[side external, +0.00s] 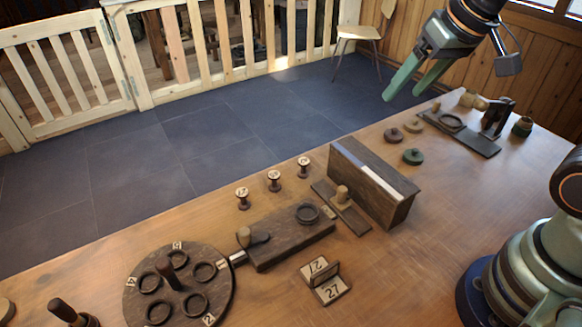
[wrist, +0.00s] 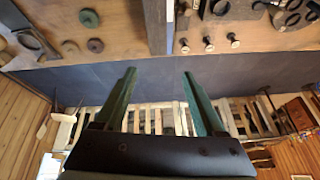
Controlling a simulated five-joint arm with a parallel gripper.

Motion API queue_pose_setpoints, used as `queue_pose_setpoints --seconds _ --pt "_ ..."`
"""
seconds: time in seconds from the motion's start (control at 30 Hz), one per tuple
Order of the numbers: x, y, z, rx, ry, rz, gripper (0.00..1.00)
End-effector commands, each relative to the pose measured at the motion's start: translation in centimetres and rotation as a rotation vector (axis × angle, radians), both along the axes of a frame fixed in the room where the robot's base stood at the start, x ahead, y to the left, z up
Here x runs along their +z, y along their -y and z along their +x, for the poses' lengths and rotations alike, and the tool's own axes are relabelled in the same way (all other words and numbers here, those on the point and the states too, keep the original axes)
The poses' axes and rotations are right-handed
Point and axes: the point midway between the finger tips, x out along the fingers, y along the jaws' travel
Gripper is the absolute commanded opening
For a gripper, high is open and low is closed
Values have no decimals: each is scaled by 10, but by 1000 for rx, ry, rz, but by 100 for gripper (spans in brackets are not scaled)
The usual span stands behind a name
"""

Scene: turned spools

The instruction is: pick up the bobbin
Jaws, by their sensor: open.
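Three small bobbins stand upright in a slanting row on the wooden table: the near-left bobbin (side external: 242,199), the middle bobbin (side external: 274,181) and the far-right bobbin (side external: 304,168). Each has a dark turned body and a pale top with dark marks too small to read. In the wrist view they show as the left (wrist: 185,46), middle (wrist: 208,43) and right (wrist: 233,40) bobbins, beyond the fingertips. My gripper (side external: 404,95) is open and empty, raised well above the table's far edge, to the right of the row. Its green fingers (wrist: 158,72) are spread apart.
A long dark wooden block (side external: 383,192) stands right of the bobbins. Nearer are a board with a ring (side external: 280,246), a numbered card stand (side external: 328,292) and a round disc with rings (side external: 134,308). Several small discs (side external: 413,156) and a dark plate (side external: 475,138) lie at right.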

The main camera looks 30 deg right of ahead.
Motion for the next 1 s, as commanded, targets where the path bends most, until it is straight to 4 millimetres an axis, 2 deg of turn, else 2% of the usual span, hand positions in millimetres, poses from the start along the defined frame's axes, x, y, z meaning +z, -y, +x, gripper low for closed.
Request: queue_pose_setpoints --seconds 0.23,0.47,0.7,0.83,1.0 --pt "7 -44 55 -253 -120 135 72" --pt "-8 -94 102 -510 -224 219 72" --pt "-46 -155 139 -793 -317 263 72" --pt "-75 -189 152 -950 -355 269 72" --pt "-112 -227 159 -1131 -384 266 72"
